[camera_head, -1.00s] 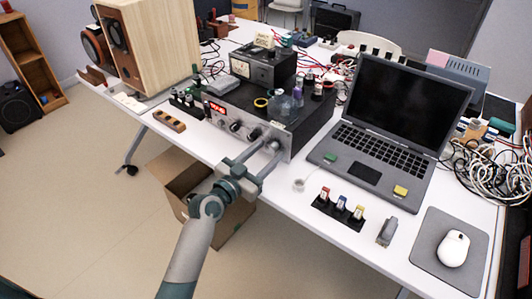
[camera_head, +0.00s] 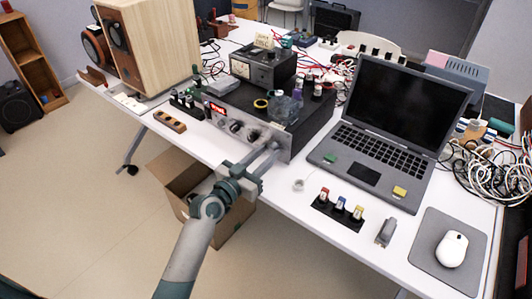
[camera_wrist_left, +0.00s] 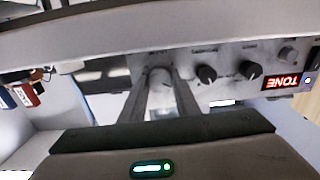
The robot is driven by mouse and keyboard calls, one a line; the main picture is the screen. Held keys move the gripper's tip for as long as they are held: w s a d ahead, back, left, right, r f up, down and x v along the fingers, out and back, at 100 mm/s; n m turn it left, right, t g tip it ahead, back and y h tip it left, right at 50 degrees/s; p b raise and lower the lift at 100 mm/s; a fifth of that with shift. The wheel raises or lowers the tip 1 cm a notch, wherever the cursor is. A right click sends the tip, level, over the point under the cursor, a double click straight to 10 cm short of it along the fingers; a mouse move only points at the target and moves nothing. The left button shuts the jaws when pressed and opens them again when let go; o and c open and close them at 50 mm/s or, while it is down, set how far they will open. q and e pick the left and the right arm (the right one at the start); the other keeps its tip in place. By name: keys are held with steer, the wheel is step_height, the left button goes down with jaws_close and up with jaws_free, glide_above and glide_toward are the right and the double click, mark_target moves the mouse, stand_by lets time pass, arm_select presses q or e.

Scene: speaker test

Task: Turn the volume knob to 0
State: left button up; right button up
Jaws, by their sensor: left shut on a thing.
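The amplifier (camera_head: 312,118) stands on the white table with its silver front panel facing me. My left gripper (camera_head: 272,147) reaches the right end of that panel in the head view and is shut on a light-coloured knob. In the left wrist view this knob (camera_wrist_left: 160,77) sits between the two fingers of my left gripper (camera_wrist_left: 160,88). The fingers partly hide it, and I cannot read its setting. Two black pointer knobs (camera_wrist_left: 207,74) (camera_wrist_left: 250,70) and a small silver knob (camera_wrist_left: 287,54) sit beside it. My right gripper is not in view.
A wooden speaker (camera_head: 150,45) stands at the left. A cardboard box (camera_head: 178,175) is below the table edge.

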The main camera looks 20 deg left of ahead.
arm_select(q)
steer(key=n+p, duration=0.2)
steer(key=n, duration=0.2)
steer(key=shift+r, duration=0.2)
steer(key=n+p, duration=0.1)
steer(key=n, duration=0.2)
steer(key=shift+n+p, duration=0.4)
steer(key=n+p, duration=0.1)
steer(key=n, duration=0.2)
steer(key=shift+n+p, duration=0.55)
steer(key=shift+n, duration=1.35)
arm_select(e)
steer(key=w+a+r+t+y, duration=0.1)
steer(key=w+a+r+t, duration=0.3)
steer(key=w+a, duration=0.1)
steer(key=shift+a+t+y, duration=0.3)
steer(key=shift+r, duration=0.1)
arm_select(q)
steer(key=o, duration=1.1)
steer(key=shift+f, duration=0.1)
steer(key=shift+c, duration=0.2)
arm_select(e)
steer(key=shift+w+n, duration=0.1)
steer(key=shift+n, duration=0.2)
arm_select(q)
steer(key=shift+s, duration=0.15)
